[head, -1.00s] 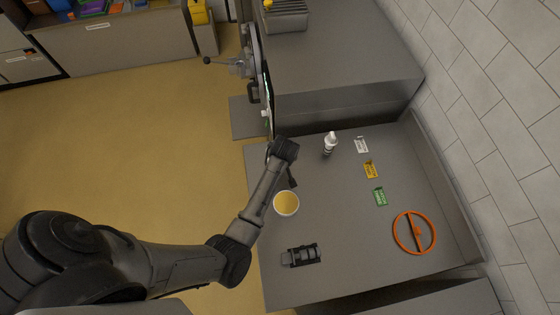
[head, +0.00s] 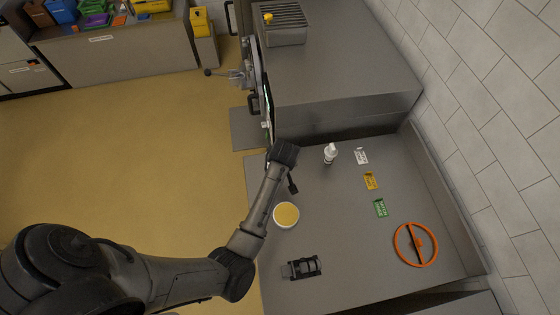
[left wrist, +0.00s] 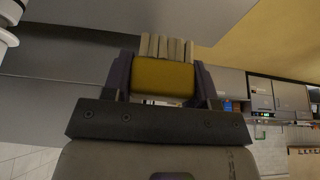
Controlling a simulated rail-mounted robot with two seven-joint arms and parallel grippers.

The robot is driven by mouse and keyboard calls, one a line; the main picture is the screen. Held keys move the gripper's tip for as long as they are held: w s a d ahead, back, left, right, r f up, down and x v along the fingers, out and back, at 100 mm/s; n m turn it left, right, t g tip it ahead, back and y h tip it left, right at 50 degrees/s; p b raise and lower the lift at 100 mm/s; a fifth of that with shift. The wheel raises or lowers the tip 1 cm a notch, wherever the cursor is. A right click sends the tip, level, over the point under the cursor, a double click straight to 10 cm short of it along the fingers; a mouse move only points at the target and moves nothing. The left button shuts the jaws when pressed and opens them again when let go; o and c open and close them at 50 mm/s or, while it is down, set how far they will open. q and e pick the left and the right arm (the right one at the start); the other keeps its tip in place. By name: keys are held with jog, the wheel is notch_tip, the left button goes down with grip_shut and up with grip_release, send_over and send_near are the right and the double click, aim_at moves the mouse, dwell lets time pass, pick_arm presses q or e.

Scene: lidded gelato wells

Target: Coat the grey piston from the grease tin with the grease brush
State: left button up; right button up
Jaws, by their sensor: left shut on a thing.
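The grease tin (head: 286,215), a round white-rimmed pot of yellow grease, stands near the counter's left edge. A grey piece in a black holder (head: 303,267), possibly the grey piston, lies below it. My left gripper (left wrist: 163,76) is shut on the grease brush (left wrist: 165,88), a yellow block with pale bristles pointing away from the hand. In the head view my left wrist is above the tin in the picture, and a dark narrow part, probably the gripper (head: 292,183), shows beside it. The brush is not clear there. My right gripper is not in view.
A white bottle (head: 330,153) stands right of my wrist. White (head: 361,156), yellow (head: 370,181) and green (head: 380,208) cards lie in a row. An orange ring (head: 415,245) lies at the lower right. The counter's middle is clear.

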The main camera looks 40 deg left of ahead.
pick_arm(q)
jog(key=shift+f+b, duration=1.1)
jog(key=shift+f, duration=1.55)
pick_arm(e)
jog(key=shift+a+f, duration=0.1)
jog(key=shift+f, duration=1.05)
pick_arm(q)
jog(key=shift+f+b, duration=1.05)
jog(key=shift+f, duration=1.1)
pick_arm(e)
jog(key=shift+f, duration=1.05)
pick_arm(q)
jog(key=o, duration=0.9)
jog(key=shift+r, duration=0.1)
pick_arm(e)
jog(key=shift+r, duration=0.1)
pick_arm(q)
jog(key=shift+r+p, duration=0.15)
jog(key=shift+p, duration=0.15)
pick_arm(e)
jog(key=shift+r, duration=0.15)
pick_arm(q)
jog(key=shift+r, duration=0.15)
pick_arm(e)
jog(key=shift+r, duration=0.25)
pick_arm(q)
jog(key=shift+r+p, duration=0.35)
jog(key=shift+p, duration=0.35)
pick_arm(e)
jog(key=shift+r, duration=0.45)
